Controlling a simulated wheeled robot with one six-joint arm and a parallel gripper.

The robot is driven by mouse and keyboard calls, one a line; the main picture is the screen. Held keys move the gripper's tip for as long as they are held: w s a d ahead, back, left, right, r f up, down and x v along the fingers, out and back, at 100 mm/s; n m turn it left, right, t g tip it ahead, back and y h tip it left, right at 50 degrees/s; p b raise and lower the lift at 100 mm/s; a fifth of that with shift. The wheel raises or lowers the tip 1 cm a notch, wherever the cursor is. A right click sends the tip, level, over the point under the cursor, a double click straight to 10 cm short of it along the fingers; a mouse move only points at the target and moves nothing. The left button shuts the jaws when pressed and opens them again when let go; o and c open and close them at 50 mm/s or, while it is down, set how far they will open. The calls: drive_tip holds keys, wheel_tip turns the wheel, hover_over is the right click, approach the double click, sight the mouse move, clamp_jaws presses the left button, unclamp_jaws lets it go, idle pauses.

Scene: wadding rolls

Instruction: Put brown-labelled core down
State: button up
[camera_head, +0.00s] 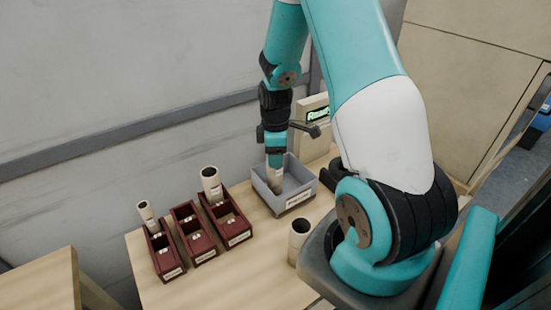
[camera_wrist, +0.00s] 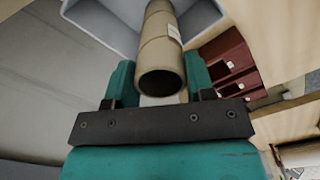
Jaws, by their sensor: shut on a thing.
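My gripper (camera_head: 275,160) points down into a grey bin (camera_head: 299,181) at the back of the table. It is shut on a beige cardboard core (camera_head: 274,179), whose lower part is inside the bin. In the wrist view, my gripper's teal fingers (camera_wrist: 158,82) stand on both sides of the core (camera_wrist: 158,55), with its open end facing the camera. A pale label patch shows on the core; its colour is not clear. The grey bin's wall (camera_wrist: 203,18) surrounds the far end. Whether the core touches the bin floor is hidden.
Three dark red boxes (camera_head: 204,247) stand left of the bin; light cores stand in the left one (camera_head: 146,213) and right one (camera_head: 211,181). Another core (camera_head: 298,240) stands upright near the table's front edge. A light box with a green sign (camera_head: 318,115) stands behind the bin.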

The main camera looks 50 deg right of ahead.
sight(275, 173)
drive_tip(key=shift+f, duration=1)
drive_tip(key=shift+f, duration=0.3)
drive_tip(key=o, duration=0.7)
